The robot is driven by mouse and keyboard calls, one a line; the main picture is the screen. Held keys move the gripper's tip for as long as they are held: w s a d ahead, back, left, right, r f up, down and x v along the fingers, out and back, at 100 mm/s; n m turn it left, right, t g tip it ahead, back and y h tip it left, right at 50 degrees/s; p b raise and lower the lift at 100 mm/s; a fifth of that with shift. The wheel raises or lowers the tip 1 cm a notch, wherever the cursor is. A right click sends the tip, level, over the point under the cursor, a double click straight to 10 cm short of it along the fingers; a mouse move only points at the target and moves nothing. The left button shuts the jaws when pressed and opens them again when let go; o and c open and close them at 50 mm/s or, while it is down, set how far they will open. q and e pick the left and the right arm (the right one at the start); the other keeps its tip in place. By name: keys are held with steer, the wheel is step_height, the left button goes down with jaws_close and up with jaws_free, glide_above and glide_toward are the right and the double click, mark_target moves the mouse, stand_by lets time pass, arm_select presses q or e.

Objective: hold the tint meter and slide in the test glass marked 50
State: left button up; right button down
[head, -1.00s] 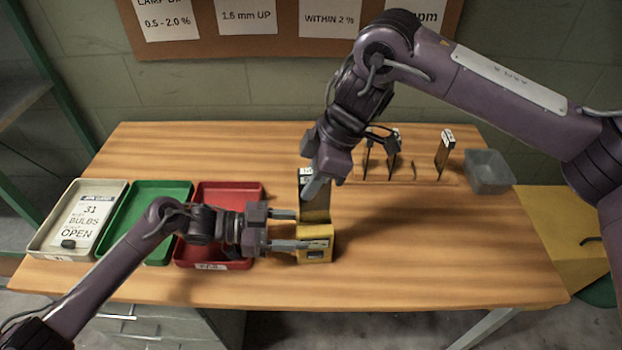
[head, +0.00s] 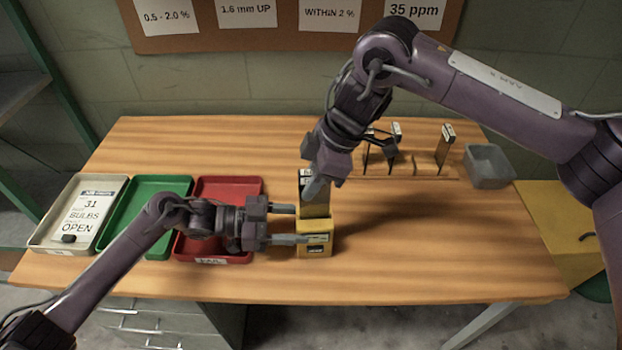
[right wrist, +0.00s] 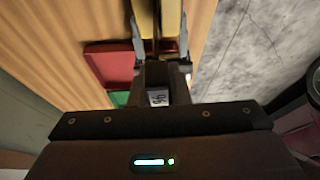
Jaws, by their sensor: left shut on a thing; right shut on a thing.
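A wooden rack (head: 436,171) with several upright glasses stands at the back right, beside a grey bin (head: 489,166). White (head: 52,242), green (head: 112,240) and red (head: 258,190) trays lie at the left. The front right of the table is clear.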

mark_target(311, 206)
steer(key=shift+f, duration=0.2)
steer(key=shift+f, duration=1.15)
steer(key=shift+f, duration=0.65)
steer(key=shift+f, duration=0.75)
steer(key=shift+f, duration=0.75)
stand_by(0.5)
steer(key=c, duration=1.3)
jaws_free()
steer(key=v, duration=1.2)
